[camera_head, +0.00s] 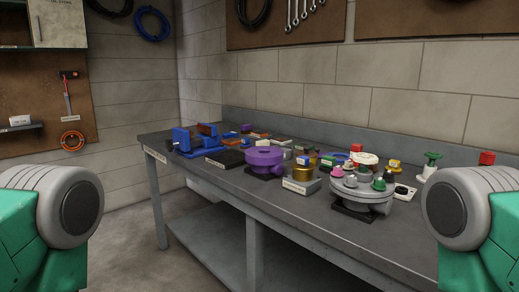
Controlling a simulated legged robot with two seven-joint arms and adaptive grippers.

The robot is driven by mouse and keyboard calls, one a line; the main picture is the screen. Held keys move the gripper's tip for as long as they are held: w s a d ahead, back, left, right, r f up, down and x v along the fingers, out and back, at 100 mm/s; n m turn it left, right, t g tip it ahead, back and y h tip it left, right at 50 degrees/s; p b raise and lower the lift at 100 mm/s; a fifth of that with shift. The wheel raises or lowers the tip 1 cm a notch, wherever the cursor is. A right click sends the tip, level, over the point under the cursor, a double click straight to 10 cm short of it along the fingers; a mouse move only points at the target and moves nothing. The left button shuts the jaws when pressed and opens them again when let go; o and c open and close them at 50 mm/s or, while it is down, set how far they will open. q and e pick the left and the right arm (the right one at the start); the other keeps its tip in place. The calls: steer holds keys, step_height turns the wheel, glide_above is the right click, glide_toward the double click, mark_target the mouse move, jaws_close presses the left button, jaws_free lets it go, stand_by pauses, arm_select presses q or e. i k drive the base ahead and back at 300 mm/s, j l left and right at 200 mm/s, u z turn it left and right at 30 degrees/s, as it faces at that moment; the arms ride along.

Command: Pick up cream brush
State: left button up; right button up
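I cannot make out a cream brush for certain among the small items on the grey workbench (293,207). A cream round piece (364,158) lies behind the grey round fixture (362,196), partly hidden by small coloured items; I cannot tell whether it is the brush. Only green and grey parts of my two arms show at the left and right edges. Neither of my grippers is in view.
A purple round fixture (264,158), a blue vise-like tool (182,140), a black block (225,159), a brass cup (303,171) and a green-handled item (431,160) crowd the bench. Brick walls stand behind.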

mark_target(265, 142)
steer(key=z, duration=0.35)
steer(key=i+j+z, duration=0.1)
steer(key=j+z, duration=0.6)
steer(key=z, duration=0.2)
steer(key=j+z, duration=0.7)
steer(key=z, duration=0.2)
steer(key=k, duration=0.05)
